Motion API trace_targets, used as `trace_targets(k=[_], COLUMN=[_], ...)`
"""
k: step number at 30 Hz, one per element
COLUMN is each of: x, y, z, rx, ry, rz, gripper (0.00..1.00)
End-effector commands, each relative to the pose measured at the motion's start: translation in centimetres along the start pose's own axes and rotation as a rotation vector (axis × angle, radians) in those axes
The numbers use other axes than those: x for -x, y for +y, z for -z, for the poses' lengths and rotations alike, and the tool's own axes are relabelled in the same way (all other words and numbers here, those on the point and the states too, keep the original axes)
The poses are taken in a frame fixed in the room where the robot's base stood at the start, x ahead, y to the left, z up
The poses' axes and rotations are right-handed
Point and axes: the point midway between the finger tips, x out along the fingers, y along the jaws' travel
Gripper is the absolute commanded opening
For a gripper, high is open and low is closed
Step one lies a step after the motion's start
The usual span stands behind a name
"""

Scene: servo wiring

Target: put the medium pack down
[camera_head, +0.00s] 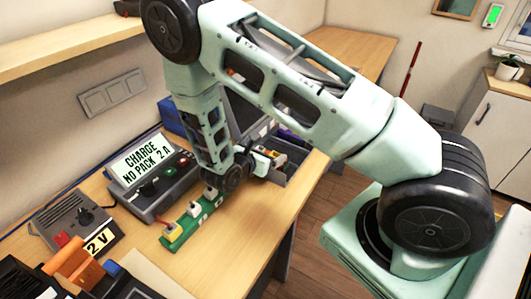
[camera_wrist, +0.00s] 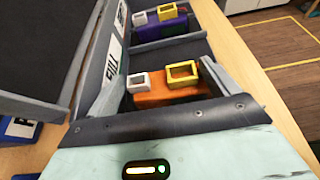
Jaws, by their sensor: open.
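An orange pack (camera_wrist: 170,95) with a white and a yellow connector block on top lies between my open fingers. My gripper (camera_wrist: 165,82) has one finger on each side of it, and I cannot tell if either touches. The pack appears to sit in the near compartment of a grey tray marked FULL (camera_wrist: 112,55); its lower part is hidden. In the head view my gripper (camera_head: 262,162) is low at the tray (camera_head: 292,172), mostly hidden by my wrist. A purple pack (camera_wrist: 163,27) lies in the farther compartment. The frames do not state which pack is medium.
A green strip (camera_head: 190,222) with white and yellow connectors lies in front. A grey box with a knob (camera_head: 70,218) and an orange object (camera_head: 70,258) are at lower left. Bare table lies right of the strip.

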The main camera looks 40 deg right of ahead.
Motion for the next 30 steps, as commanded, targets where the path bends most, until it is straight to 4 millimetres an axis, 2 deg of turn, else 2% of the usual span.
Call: trace_targets(k=[5, 18, 24, 28, 30], x=[1.1, 9.8, 11.8, 13.1, 14.4], y=[0.1, 0.1, 0.0, -1.1, -2.6], z=[-0.1, -0.1, -0.2, -0.8, -1.4], rx=[-0.001, -0.001, -0.003, -0.054, -0.122], ry=[0.001, 0.002, 0.003, 0.058, 0.130], rz=[-0.003, -0.004, 0.001, 0.049, 0.109], gripper=[0.87, 0.87, 0.87, 0.87, 0.87])
